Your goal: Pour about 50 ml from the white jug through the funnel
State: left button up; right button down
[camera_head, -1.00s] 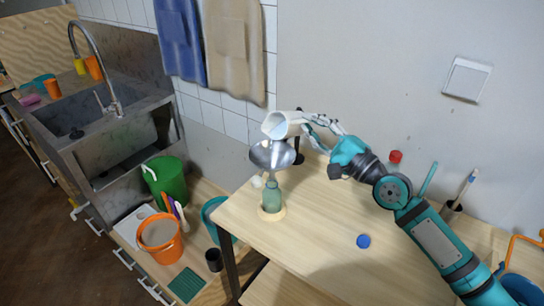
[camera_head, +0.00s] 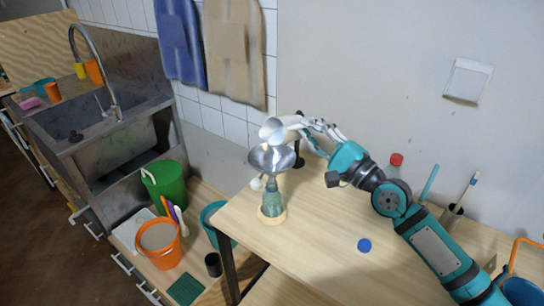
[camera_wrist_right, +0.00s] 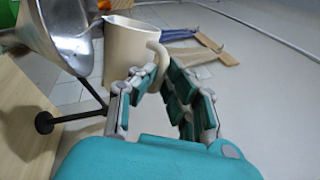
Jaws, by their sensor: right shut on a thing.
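The white jug (camera_head: 291,121) is tipped to the left over the funnel, its mouth turned toward the funnel's bowl. The metal funnel (camera_head: 262,160) stands in the neck of a green glass bottle (camera_head: 272,199), which is upright on a round wooden base (camera_head: 270,219). My right gripper (camera_head: 308,126) is shut on the jug's handle; in the right wrist view the gripper (camera_wrist_right: 155,80) closes around the handle beside the jug (camera_wrist_right: 128,48), with the funnel (camera_wrist_right: 65,22) close to the spout. A pale streak shows below the spout. The level inside the bottle is hard to read. My left gripper is out of view.
The front middle of the table is clear. Buckets (camera_head: 160,240) stand lower at the left.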

jog(key=shift+s+r+n, duration=0.15)
jog(key=shift+r+n, duration=0.05)
jog(key=shift+n, duration=0.2)
jog(key=shift+d, duration=0.15)
dwell(0.4)
jog(key=shift+w+r+y+b, duration=0.2)
jog(key=shift+y+b, duration=0.1)
jog(key=shift+b, duration=0.1)
jog(key=shift+d+n, duration=0.1)
jog(key=shift+n, duration=0.2)
jog(key=shift+w+r+n+b, duration=0.1)
jog(key=shift+n+b, duration=0.2)
jog(key=shift+b, duration=0.35)
jog(key=shift+f+n+b, duration=0.25)
jog(key=shift+n+b, duration=0.15)
jog(key=shift+b, duration=0.2)
jog(key=shift+r, duration=0.1)
